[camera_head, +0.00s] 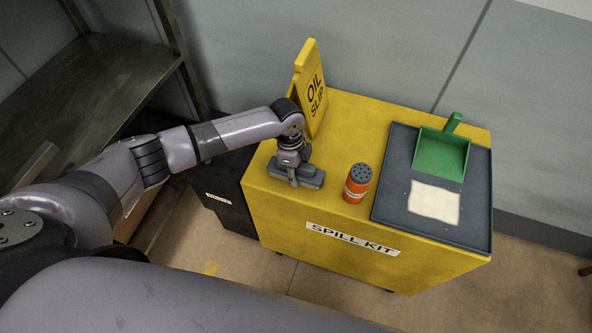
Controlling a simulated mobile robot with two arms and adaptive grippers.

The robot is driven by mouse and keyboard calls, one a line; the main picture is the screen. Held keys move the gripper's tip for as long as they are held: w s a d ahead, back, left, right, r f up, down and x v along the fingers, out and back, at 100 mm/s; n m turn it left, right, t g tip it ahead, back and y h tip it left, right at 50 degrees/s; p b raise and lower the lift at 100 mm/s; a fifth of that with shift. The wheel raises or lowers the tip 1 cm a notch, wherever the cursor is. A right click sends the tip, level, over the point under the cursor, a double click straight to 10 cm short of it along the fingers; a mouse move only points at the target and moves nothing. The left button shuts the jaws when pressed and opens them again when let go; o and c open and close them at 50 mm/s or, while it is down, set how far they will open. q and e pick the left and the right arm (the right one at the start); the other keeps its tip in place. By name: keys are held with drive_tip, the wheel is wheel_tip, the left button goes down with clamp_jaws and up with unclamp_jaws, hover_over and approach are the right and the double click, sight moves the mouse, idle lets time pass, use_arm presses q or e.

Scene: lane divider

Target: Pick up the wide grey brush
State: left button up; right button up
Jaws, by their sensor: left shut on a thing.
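The wide grey brush (310,178) lies on the left part of the yellow spill kit top, near its front left edge. My left gripper (294,166) points down over the brush and is shut on it. The gripper hides the middle of the brush, and its fingertips are hard to make out. I cannot tell whether the brush touches the yellow top or is slightly above it. My right gripper is not in view.
An orange shaker (357,184) stands right of the brush. A dark tray (389,206) holds a green dustpan (441,153) and a pale square (434,202). A yellow oil slip sign (312,92) stands behind. A metal shelf (90,85) is at left, a dark bin (222,190) beside the yellow unit.

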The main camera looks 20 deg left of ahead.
use_arm(q)
drive_tip(key=shift+r, duration=0.1)
wheel_tip(320, 180, up, 20)
drive_tip(key=b, duration=0.2)
idle(0.3)
